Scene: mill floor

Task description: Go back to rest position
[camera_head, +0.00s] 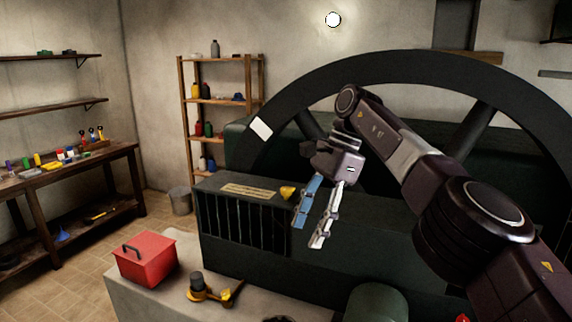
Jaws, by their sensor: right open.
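My right arm comes in from the right edge. Its gripper (309,229) hangs in front of the dark green machine (330,245), with its two fingers apart and nothing between them. One finger looks blue, the other silver. A small yellow piece (288,192) shows on top of the machine, just left of the fingers. I cannot tell how far the fingers are from the machine. My left gripper does not show.
A red box (146,259) and a yellow and black tool (208,290) are on the pale plinth (135,300). A large dark wheel (262,150) stands behind my arm. A workbench (100,158) and a shelf rack (214,102) line the walls. Tiled floor lies open at left.

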